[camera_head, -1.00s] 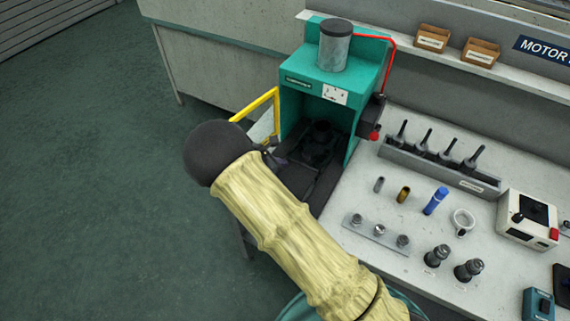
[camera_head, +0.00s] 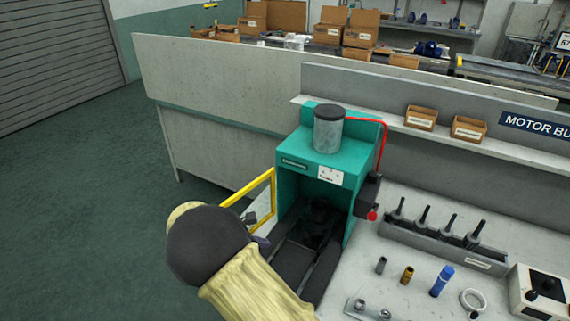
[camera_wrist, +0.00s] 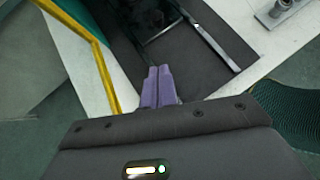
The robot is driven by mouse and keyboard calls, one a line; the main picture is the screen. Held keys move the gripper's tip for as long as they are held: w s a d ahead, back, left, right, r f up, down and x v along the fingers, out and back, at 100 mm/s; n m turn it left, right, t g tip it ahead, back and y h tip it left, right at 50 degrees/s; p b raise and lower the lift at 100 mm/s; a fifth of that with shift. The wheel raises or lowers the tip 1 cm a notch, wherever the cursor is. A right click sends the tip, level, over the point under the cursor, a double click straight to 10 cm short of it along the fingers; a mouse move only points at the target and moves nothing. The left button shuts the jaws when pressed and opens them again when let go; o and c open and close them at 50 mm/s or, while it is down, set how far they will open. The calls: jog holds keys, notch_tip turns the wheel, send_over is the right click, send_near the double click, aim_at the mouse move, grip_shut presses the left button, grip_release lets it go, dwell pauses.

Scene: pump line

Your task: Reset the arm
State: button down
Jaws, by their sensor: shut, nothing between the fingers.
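My gripper (camera_wrist: 158,72) shows in the wrist view with its two purple fingertips pressed together and nothing between them. It is over the front of the teal machine's dark bed, beside the yellow-framed door. In the head view my arm, in a pale yellow sleeve with a dark joint, hides most of the gripper. The teal machine (camera_head: 294,164) stands on the bench with its front open. Its yellow-framed door (camera_head: 272,190) is swung open to the left and also shows in the wrist view (camera_wrist: 98,62).
Right of the machine, the bench holds a rack of dark tools (camera_head: 440,243), a blue cylinder (camera_head: 441,281), a white ring (camera_head: 473,300) and a control box (camera_head: 541,293). A red knob (camera_head: 372,216) sticks out at the machine's side. Open floor (camera_head: 80,220) lies to the left.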

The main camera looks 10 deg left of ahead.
jog(key=s+d+r+m+g+y+p, duration=0.1)
jog(key=s+d+r+m+g+y, duration=0.15)
jog(key=d+m, duration=0.5)
jog(key=s+d+r+m+g+y, duration=0.1)
jog(key=s+d+r+m+g, duration=0.3)
jog(key=d, duration=0.6)
jog(key=s+d+r+m+t+y, duration=0.1)
jog(key=s+d+r+m, duration=0.1)
jog(key=s+d+m, duration=0.3)
jog(key=s+d+r+m+t+y, duration=0.1)
jog(key=s+d+r+m+y, duration=0.1)
jog(key=d+m, duration=0.5)
jog(key=s+r+m+p, duration=0.1)
jog(key=s+m, duration=0.1)
jog(key=m, duration=0.1)
jog(key=shift+s+d+r, duration=0.3)
jog(key=shift+s+r, duration=0.05)
jog(key=shift+w+t+y, duration=0.15)
jog(key=shift+t+y, duration=0.1)
